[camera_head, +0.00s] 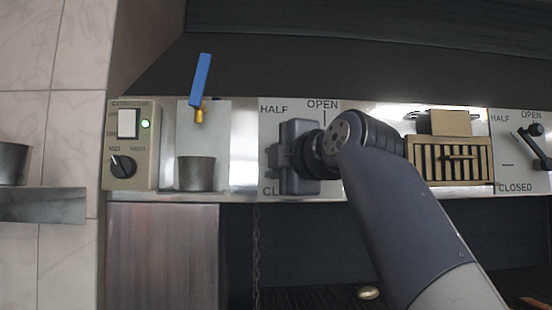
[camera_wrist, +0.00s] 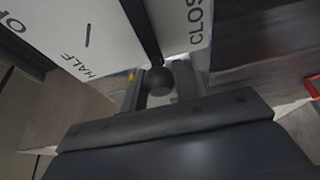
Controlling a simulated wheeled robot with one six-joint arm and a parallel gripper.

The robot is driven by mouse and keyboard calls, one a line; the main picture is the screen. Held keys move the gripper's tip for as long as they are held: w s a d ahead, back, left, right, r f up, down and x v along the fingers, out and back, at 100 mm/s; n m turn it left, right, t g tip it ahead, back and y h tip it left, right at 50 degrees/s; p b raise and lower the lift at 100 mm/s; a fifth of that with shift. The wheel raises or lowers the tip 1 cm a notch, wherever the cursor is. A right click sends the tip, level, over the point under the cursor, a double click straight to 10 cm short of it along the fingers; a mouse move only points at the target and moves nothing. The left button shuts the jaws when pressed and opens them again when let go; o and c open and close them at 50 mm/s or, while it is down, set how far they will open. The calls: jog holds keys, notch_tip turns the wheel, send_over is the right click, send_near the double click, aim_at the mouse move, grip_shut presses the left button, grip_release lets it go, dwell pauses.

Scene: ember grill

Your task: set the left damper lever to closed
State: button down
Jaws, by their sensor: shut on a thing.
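The left damper plate (camera_head: 279,117) shows HALF at its upper left, OPEN at its upper right and part of CLOSED at the bottom. My gripper (camera_head: 290,158) is in front of it and hides the lever in the head view. In the wrist view, the black left damper lever (camera_wrist: 142,28) runs down from the top edge to a dark round knob (camera_wrist: 158,82). The lever lies between the HALF and CLOSED labels, beside the CLOSED lettering. My gripper (camera_wrist: 158,90) is shut on the knob, one finger on each side. The lever's pivot is out of sight.
Left of the plate are a blue-handled valve (camera_head: 200,80), a metal cup (camera_head: 195,174) and a switch box (camera_head: 131,145). To the right are a slatted vent (camera_head: 450,160) and the right damper lever (camera_head: 535,147). Below is a dark grill opening.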

jog(key=shift+w+f, duration=0.1)
jog(key=shift+f, duration=0.1)
jog(key=c, duration=1.1)
grip_release()
jog(key=shift+c, duration=0.2)
jog(key=shift+r, duration=0.1)
jog(key=b+v, duration=0.2)
jog(key=v, duration=0.9)
jog(key=shift+b, duration=0.35)
jog(key=shift+a, duration=0.1)
jog(key=p+x, duration=0.2)
jog(key=x, duration=0.8)
jog(key=shift+w+a+p, duration=0.1)
jog(key=shift+w+p, duration=0.3)
jog(key=shift+r, duration=0.1)
